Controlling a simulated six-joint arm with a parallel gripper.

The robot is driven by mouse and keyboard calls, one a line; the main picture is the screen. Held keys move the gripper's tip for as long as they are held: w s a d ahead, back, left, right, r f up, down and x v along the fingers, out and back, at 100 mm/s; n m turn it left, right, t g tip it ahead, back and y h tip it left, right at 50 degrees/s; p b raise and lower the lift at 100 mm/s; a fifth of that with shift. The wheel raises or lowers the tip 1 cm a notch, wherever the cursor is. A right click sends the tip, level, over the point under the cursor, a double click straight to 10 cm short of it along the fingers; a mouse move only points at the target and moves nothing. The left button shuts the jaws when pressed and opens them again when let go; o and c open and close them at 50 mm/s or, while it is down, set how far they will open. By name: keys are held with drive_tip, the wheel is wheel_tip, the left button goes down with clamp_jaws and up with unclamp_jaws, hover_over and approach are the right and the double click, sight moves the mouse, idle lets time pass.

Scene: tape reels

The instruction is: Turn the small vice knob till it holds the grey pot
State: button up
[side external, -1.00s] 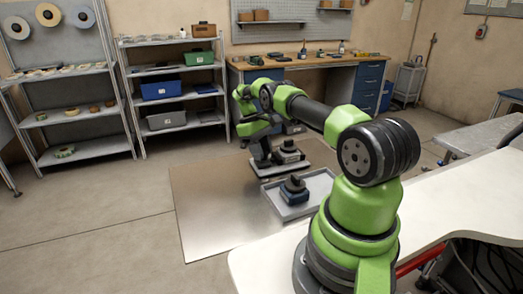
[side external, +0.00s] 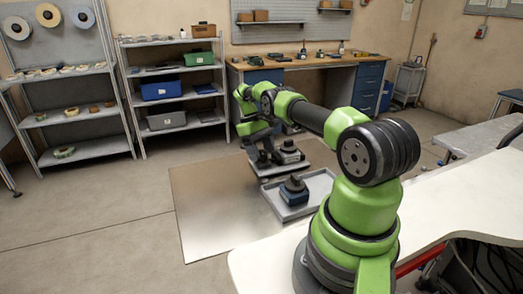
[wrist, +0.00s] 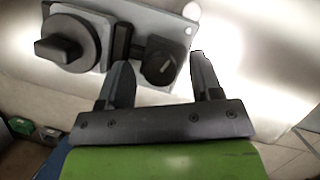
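In the wrist view a small dark round knob (wrist: 160,66) sits on a pale metal plate (wrist: 158,22), beside a dark upright block (wrist: 122,42) that looks like a vice jaw. Left of the block is a larger dark grey round piece with a raised grip (wrist: 72,44), which looks like the pot. I cannot tell whether the block touches it. My gripper (wrist: 160,62) is open, its fingertips apart on either side of the small knob's near edge, with no clear contact visible. In the side view my gripper (side external: 262,158) is beside the vice assembly (side external: 289,154), partly hidden.
The shiny floor sheet (side external: 208,215) is clear on the left. Shelves (side external: 84,148) and a workbench (side external: 345,68) stand farther back.

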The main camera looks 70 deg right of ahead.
sight(261, 152)
wheel_tip(261, 152, up, 10)
idle(0.6)
drive_tip(key=w+a+r+n+t+h, duration=0.15)
drive_tip(key=a+r+t, duration=0.35)
drive_tip(key=a+r, duration=1.2)
drive_tip(key=s+a+m+t+y, duration=0.1)
drive_tip(key=s+a+t, duration=0.5)
drive_tip(key=s+a, duration=0.8)
drive_tip(key=shift+s+a+r+m+y, duration=0.3)
drive_tip(key=shift+s+a+m+y, duration=0.1)
drive_tip(key=shift+y, duration=0.15)
